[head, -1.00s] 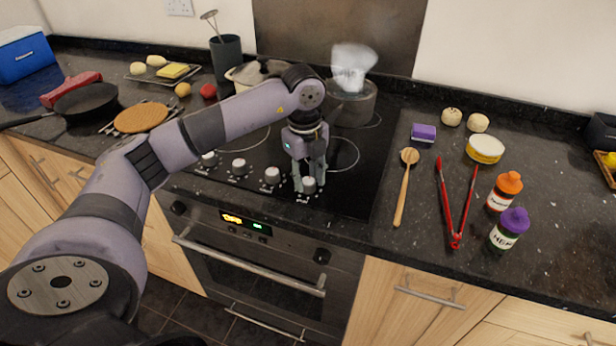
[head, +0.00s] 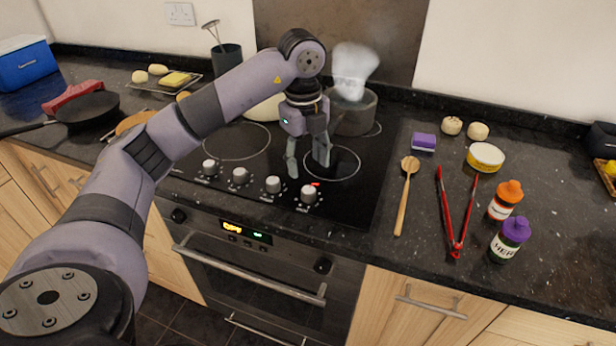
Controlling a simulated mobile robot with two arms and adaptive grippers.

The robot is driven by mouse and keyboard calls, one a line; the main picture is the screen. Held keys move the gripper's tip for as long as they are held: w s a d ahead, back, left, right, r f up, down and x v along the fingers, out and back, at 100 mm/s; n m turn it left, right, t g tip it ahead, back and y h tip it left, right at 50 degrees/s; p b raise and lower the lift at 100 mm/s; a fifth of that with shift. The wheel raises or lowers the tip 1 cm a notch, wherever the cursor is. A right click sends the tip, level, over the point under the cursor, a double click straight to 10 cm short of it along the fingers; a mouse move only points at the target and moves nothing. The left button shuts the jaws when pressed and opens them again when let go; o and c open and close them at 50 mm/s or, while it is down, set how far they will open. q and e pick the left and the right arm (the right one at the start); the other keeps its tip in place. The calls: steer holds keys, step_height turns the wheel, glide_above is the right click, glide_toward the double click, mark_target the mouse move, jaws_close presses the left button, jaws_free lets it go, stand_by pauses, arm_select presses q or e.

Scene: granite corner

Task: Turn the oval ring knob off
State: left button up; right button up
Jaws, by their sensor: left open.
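A row of several white knobs runs along the front of the black hob (head: 345,200). The rightmost knob (head: 309,194) has a small red light beside it. To its left are another knob (head: 273,185), then one more (head: 240,175), and the leftmost (head: 210,167). I cannot tell from the picture which marking is an oval ring. My left gripper (head: 308,167) is open and empty, pointing down above the hob, just behind the two right-hand knobs and apart from them. My right gripper is not in view.
A steaming pot (head: 352,115) stands at the back right of the hob, close behind my gripper. A wooden spoon (head: 404,198), red tongs (head: 457,215), a purple sponge (head: 424,142) and two bottles lie or stand on the right counter. A dark pan (head: 85,108) is at left.

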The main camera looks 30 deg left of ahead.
arm_select(q)
step_height(320, 180, up, 4)
